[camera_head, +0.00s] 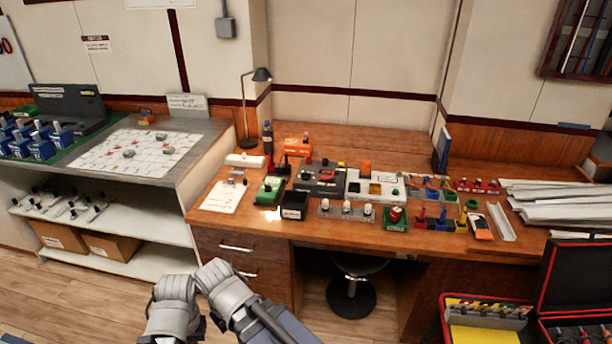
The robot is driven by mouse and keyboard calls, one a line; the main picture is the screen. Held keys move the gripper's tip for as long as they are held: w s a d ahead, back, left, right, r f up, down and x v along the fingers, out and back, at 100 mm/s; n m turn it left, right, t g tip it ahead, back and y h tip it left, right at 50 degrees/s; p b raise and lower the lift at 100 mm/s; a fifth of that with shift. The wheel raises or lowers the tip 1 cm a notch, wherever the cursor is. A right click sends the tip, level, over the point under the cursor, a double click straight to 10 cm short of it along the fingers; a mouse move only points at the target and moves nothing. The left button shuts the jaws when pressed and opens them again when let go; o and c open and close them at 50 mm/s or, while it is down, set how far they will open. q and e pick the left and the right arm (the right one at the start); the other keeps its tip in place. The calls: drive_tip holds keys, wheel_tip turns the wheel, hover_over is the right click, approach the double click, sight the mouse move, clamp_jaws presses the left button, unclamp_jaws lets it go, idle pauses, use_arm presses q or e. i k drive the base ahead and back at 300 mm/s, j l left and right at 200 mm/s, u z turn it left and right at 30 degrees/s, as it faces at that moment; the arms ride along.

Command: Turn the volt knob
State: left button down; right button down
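A dark panel box (320,178) with small knobs and a red button stands on the wooden desk (258,227). Beside it on the right is a white panel box (387,186) with an orange block on top. Small black knobs show on these devices, but the labels are too small to read, so I cannot tell which one is the volt knob. A green device (270,189) with a black top is left of the dark panel. Grey links of my arms show at the bottom left, well in front of the desk. No fingertips of either gripper are in view.
A clipboard (226,195), a black bin (294,204) and a row of white-topped parts (346,208) crowd the desk. White trunking strips (565,205) lie at the right.

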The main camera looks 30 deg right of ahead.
sight(305, 176)
drive_tip(key=i+l+z, duration=0.3)
drive_tip(key=i, duration=0.3)
drive_tip(key=i+l+z, duration=0.25)
drive_tip(key=i, duration=0.35)
drive_tip(key=i+l+z, duration=0.1)
drive_tip(key=i+z, duration=0.2)
drive_tip(key=i, duration=0.3)
